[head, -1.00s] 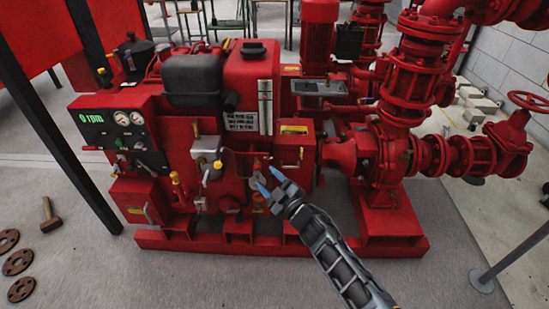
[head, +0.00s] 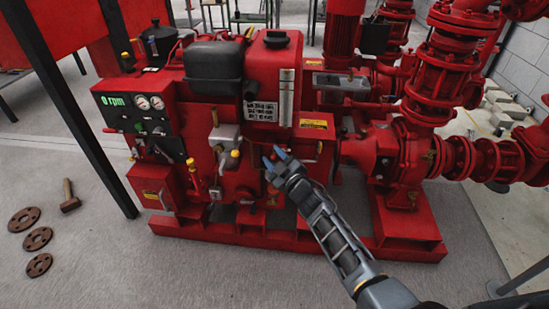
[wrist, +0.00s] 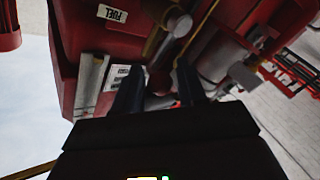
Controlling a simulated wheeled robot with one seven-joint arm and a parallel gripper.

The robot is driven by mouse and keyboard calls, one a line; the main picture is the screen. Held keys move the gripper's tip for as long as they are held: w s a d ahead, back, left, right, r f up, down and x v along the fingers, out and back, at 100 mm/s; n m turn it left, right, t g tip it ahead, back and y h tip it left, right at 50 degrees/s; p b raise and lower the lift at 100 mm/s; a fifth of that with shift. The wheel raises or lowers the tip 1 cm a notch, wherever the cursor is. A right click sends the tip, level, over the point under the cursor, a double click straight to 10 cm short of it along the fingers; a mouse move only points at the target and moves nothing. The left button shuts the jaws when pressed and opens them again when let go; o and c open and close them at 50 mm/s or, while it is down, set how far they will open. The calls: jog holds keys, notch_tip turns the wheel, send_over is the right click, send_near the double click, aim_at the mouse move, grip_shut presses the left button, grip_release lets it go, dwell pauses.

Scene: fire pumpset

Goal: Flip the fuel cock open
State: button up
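My gripper (head: 275,158) is in front of the red engine (head: 205,115), at its right half, with its two blue-tipped fingers apart. In the wrist view my gripper (wrist: 160,88) also shows open, with dark red machine parts beyond the gap and nothing seen held. A white label reading FUEL (wrist: 112,13) is on a red surface at the top of the wrist view. Beside it is a grey round-ended fitting (wrist: 180,25) with yellowish pipe or rod near it. I cannot tell for sure which part is the fuel cock, or its position; the fingers hide some of the engine front.
A control panel reading 0 rpm (head: 135,115) is at the engine's left. Red pump pipework (head: 425,85) stands at the right. A hammer (head: 69,196) and rusty flanges (head: 38,239) lie on the floor at left. The floor before the red base is clear.

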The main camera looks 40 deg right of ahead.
grip_shut()
jog(key=shift+w+a+r+n+p, duration=0.15)
jog(key=shift+r+n+p, duration=0.15)
jog(key=shift+p, duration=0.75)
jog(key=shift+g+p, duration=0.4)
jog(key=shift+w+a+f+n, duration=0.1)
jog(key=shift+f+n, duration=0.15)
jog(key=shift+n, duration=0.05)
jog(key=shift+o, duration=1.3)
grip_release()
jog(key=p+v, duration=0.2)
jog(key=v, duration=0.5)
jog(key=shift+s+p, duration=0.3)
jog(key=shift+s, duration=0.1)
jog(key=shift+a, duration=0.1)
